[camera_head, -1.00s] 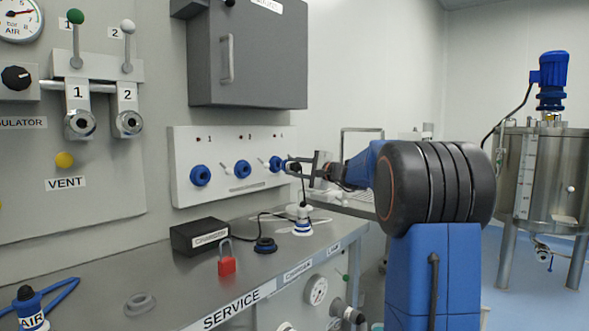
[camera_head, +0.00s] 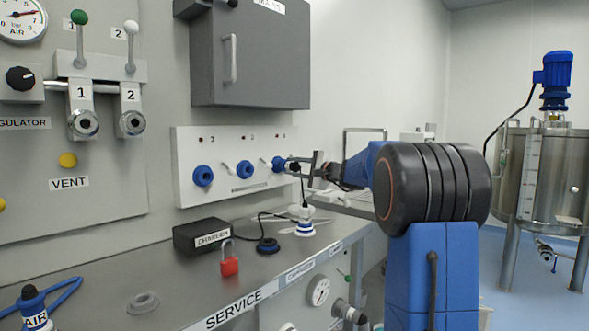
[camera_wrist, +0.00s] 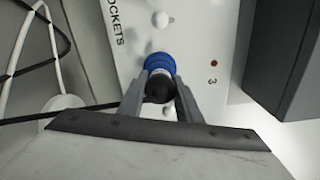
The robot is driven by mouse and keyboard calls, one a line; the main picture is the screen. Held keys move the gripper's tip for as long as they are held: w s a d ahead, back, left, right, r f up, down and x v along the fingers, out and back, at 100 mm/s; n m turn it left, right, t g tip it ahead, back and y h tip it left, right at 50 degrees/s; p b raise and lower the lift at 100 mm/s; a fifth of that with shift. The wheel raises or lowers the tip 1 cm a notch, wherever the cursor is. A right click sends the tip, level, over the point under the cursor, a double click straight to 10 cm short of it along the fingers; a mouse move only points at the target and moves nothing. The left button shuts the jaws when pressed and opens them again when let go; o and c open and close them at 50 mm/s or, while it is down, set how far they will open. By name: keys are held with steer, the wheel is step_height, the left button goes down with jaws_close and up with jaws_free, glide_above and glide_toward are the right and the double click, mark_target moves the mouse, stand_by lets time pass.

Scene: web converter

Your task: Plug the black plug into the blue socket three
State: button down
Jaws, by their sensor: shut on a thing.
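My gripper (camera_head: 304,168) is shut on the black plug (camera_head: 293,165) at the wall panel. The plug lines up with the right-hand blue socket (camera_head: 279,164) and appears to touch it. The wrist view shows the black plug (camera_wrist: 158,88) between the fingers (camera_wrist: 160,95), with the blue socket (camera_wrist: 158,62) directly behind it and a printed 3 beside that socket. How deep the plug sits cannot be told. Its black cable hangs down towards the bench. The other blue sockets, in the middle (camera_head: 244,169) and at left (camera_head: 203,176), look empty.
Below the panel stand a black charger box (camera_head: 202,236), a red padlock (camera_head: 230,262), a black ring-shaped piece (camera_head: 267,245) and a white-and-blue fitting (camera_head: 304,226). A grey cabinet (camera_head: 250,55) hangs above. A small white lever (camera_wrist: 161,20) lies near the socket.

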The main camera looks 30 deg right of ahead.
steer(key=shift+x, duration=0.9)
stand_by(0.5)
steer(key=c, duration=1.2)
jaws_free()
steer(key=v, duration=1.7)
steer(key=shift+s, duration=0.2)
